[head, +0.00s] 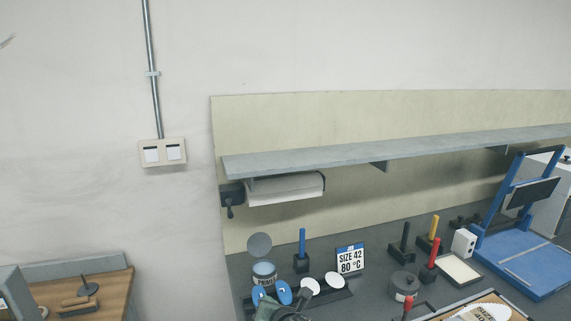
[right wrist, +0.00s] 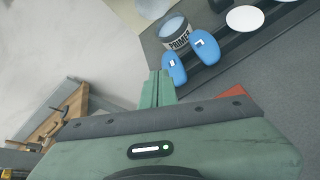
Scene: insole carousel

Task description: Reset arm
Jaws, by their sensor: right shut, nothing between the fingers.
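My right gripper (head: 268,312) shows at the bottom edge of the head view, partly cut off, in front of the dark bench. In the right wrist view its green fingers (right wrist: 157,90) are together with nothing between them. Two blue insoles (head: 284,292) lie close by. In the right wrist view, the blue insole marked L (right wrist: 205,46) and another blue insole (right wrist: 173,66) lie beyond the fingertips, apart from them. My left gripper is in neither view.
A primer can (head: 264,274), white insole-like pieces (head: 334,280), a size sign (head: 350,259) and a blue-handled tool (head: 302,250) stand near the gripper. A blue press (head: 530,262) stands far right. A shelf (head: 400,148) overhangs the bench. A wooden table (head: 115,292) is at left.

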